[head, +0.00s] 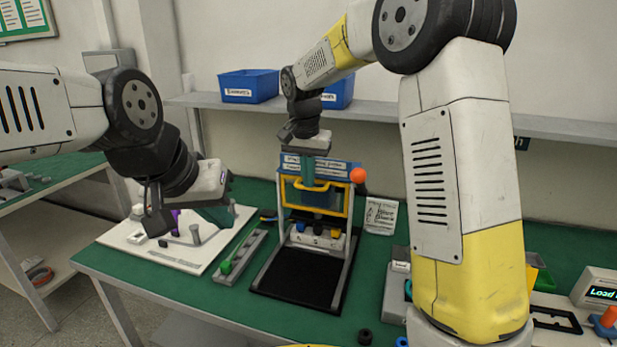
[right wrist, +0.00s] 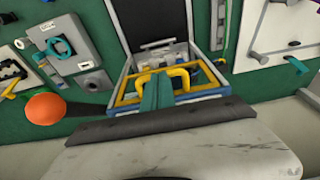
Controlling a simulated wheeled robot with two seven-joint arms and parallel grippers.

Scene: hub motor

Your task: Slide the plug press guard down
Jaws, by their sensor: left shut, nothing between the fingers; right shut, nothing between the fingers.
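The plug press stands mid-table in the head view, with a blue top, grey side posts and a black base plate (head: 300,280). Its yellow-framed guard (head: 349,205) sits high on the posts, with open space below it. A yellow handle (head: 312,188) crosses the guard's front. My right gripper (head: 307,180) is shut and empty, its green fingers pointing down at the handle. In the right wrist view, the fingers (right wrist: 157,95) lie between the handle's two bends (right wrist: 180,74); contact cannot be told. My left gripper (head: 222,215) is shut and empty above the white board, away from the press.
An orange ball knob (head: 358,175) sticks out at the press's right. A white board (head: 150,242) with a purple part and a grey strip (head: 240,258) with a green part lie to the left. A paper card (head: 381,216) stands right. Blue bins (head: 248,86) sit on the shelf.

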